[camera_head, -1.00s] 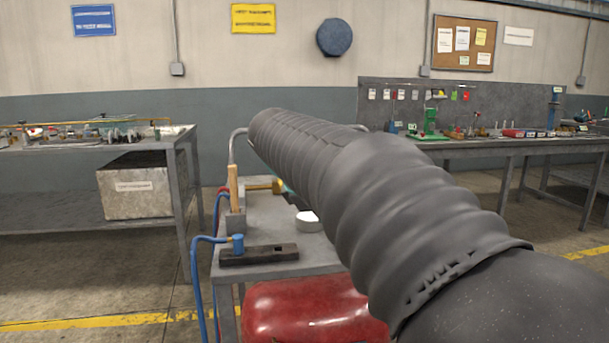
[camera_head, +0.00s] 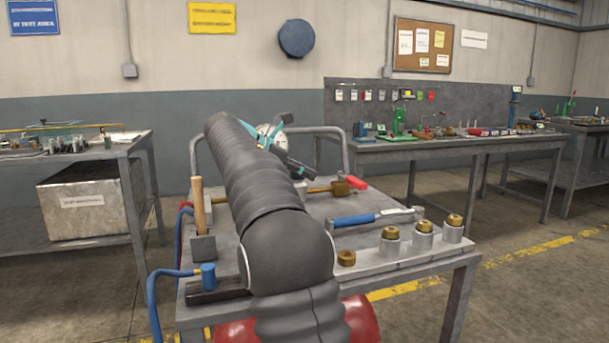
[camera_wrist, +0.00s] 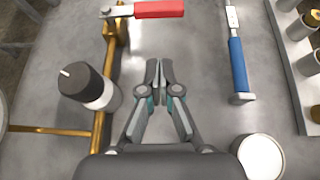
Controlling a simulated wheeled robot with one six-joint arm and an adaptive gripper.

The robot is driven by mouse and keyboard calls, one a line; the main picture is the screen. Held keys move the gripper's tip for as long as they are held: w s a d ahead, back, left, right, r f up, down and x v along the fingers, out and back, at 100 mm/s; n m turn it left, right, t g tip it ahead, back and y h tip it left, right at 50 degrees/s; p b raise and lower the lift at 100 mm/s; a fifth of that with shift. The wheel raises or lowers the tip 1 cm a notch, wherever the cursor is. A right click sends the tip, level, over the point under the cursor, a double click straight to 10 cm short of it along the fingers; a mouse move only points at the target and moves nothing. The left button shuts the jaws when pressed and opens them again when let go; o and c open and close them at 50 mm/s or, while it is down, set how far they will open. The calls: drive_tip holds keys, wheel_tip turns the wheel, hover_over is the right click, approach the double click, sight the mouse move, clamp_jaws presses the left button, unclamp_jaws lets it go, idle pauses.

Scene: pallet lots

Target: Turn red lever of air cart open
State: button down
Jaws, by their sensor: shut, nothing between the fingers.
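The air cart (camera_head: 330,212) has a grey top with a red tank below. The red lever (camera_wrist: 158,9) shows at the top of the wrist view, pointing right from a brass valve (camera_wrist: 113,30) on a brass pipe. In the head view the red lever (camera_head: 355,182) shows right of my arm, beside the brass fitting. My gripper (camera_wrist: 159,62) is shut and empty over the cart top, apart from the lever, which lies beyond the fingertips.
A blue-handled wrench (camera_wrist: 238,62) lies right of my gripper. A dark-capped cylinder (camera_wrist: 88,88) stands left, and a white round piece (camera_wrist: 260,157) lies lower right. Brass-topped fittings (camera_head: 422,232) line the cart's front right.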

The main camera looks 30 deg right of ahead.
drive_tip(key=b, duration=0.2)
approach(350, 182)
drive_tip(key=d+f, duration=0.1)
drive_tip(key=s+d+f, duration=0.1)
drive_tip(key=d+f, duration=0.1)
drive_tip(key=f, duration=0.1)
drive_tip(key=shift+s+d+f, duration=0.1)
drive_tip(key=shift+s+d, duration=0.25)
drive_tip(key=shift+s, duration=0.05)
drive_tip(key=shift+s+d, duration=0.15)
drive_tip(key=shift+d, duration=0.75)
drive_tip(key=shift+a, duration=0.1)
